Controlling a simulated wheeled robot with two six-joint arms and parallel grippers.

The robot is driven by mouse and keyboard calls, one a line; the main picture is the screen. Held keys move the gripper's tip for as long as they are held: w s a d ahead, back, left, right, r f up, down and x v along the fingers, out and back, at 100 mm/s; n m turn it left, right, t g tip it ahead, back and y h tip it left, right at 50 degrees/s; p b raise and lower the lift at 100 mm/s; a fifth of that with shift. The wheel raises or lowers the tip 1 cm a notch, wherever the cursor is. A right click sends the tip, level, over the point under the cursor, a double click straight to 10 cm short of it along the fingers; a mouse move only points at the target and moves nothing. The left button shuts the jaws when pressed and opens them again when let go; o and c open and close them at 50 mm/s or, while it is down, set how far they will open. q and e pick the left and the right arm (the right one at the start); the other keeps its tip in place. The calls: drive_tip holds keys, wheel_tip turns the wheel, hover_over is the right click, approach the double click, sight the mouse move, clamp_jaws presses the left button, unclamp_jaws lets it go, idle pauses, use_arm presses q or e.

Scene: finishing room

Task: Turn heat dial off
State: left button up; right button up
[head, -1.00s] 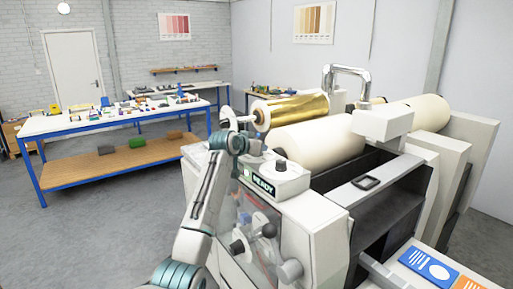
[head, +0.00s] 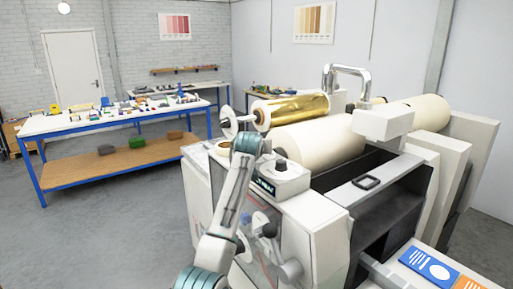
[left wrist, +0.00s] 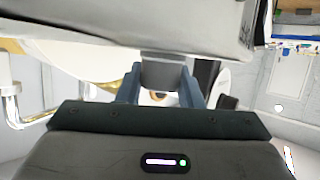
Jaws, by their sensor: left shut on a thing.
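In the left wrist view my left gripper (left wrist: 162,72) has its two fingers on either side of a grey block-like part (left wrist: 164,76), shut on it. This part sits against a pale machine surface and looks like the dial's grip, though its markings are hidden. My right gripper is not in view.
A small dark display (head: 265,187) on the machine is partly covered by my arm. A gold foil roll (head: 290,110) and a cream roll (head: 320,141) lie on top. A blue-framed workbench (head: 110,118) stands at the left, with open floor before it.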

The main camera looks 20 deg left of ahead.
use_arm(q)
drive_tip(key=o, duration=1)
drive_tip(key=shift+s, duration=0.1)
drive_tip(key=shift+s, duration=0.2)
drive_tip(key=b+v, duration=0.5)
drive_tip(key=v, duration=0.4)
drive_tip(key=shift+s+d+r, duration=0.1)
drive_tip(key=shift+s, duration=0.05)
drive_tip(key=shift+s+r, duration=0.25)
drive_tip(key=shift+s, duration=0.15)
drive_tip(key=shift+c, duration=0.2)
